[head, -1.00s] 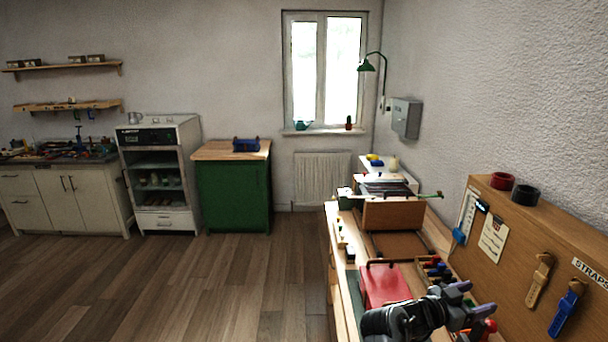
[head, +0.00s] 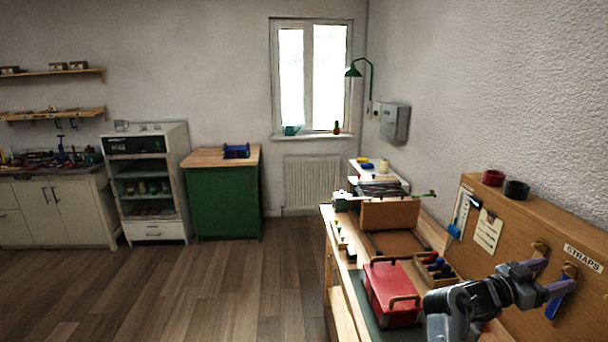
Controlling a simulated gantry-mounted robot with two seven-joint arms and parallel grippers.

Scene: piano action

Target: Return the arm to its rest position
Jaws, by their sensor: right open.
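My right gripper (head: 548,279) is at the lower right of the head view, at the end of my dark grey arm. Its two purple-tipped fingers are spread apart and nothing shows between them. It stands in front of the wooden strap board (head: 520,222), overlapping the hanging straps in the picture. I cannot tell whether it touches them. The blue strap (head: 556,306) and the tan strap are partly hidden behind the fingers. My left gripper is not in view.
A red box (head: 390,284) sits on the workbench left of my arm, beside a rack of coloured-handled tools (head: 436,266). A wooden piano action frame (head: 390,215) stands farther back. Black and red rolls (head: 516,190) rest on the board. The floor (head: 230,295) at left is clear.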

